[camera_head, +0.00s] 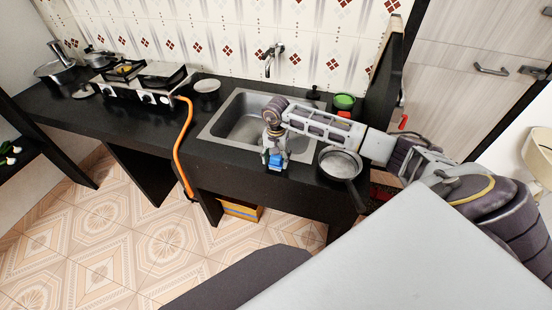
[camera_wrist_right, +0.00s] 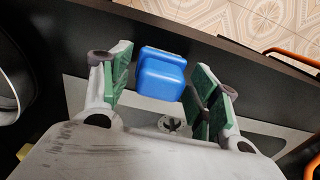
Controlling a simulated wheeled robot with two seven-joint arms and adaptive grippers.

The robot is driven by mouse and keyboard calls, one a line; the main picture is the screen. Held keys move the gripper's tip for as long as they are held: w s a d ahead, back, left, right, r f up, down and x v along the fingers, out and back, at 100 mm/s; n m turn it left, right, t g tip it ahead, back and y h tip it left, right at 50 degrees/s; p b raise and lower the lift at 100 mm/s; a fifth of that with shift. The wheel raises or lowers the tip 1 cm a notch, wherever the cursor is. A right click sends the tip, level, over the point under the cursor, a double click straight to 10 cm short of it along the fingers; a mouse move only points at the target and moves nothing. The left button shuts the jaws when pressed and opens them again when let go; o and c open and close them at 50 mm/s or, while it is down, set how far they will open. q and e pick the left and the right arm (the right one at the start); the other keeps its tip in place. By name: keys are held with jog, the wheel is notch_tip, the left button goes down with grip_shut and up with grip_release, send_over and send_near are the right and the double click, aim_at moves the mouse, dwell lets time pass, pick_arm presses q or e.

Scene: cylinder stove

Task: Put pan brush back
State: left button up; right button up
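A blue block-like thing, probably the pan brush, sits between the fingers of my right gripper at the front edge of the sink in the head view (camera_head: 275,163). In the right wrist view the blue thing (camera_wrist_right: 161,74) lies between the green finger pads of my right gripper (camera_wrist_right: 163,78). My left gripper is not in view.
A pan (camera_head: 340,163) stands right of the sink (camera_head: 222,127), its handle towards me. A white bowl (camera_head: 207,86) stands left of the sink. An orange hose (camera_head: 185,140) hangs from the stove (camera_head: 148,88). The tap (camera_head: 271,58) is behind the sink.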

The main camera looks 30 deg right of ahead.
aim_at(276, 157)
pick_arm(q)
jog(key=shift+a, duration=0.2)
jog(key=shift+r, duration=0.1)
pick_arm(e)
jog(key=shift+r, duration=0.1)
jog(key=shift+r, duration=0.15)
notch_tip(276, 157, up, 10)
jog(key=shift+f+b, duration=0.1)
jog(key=shift+b, duration=0.5)
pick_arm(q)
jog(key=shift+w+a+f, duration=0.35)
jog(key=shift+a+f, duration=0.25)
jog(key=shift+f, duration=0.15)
pick_arm(e)
notch_tip(276, 157, up, 2)
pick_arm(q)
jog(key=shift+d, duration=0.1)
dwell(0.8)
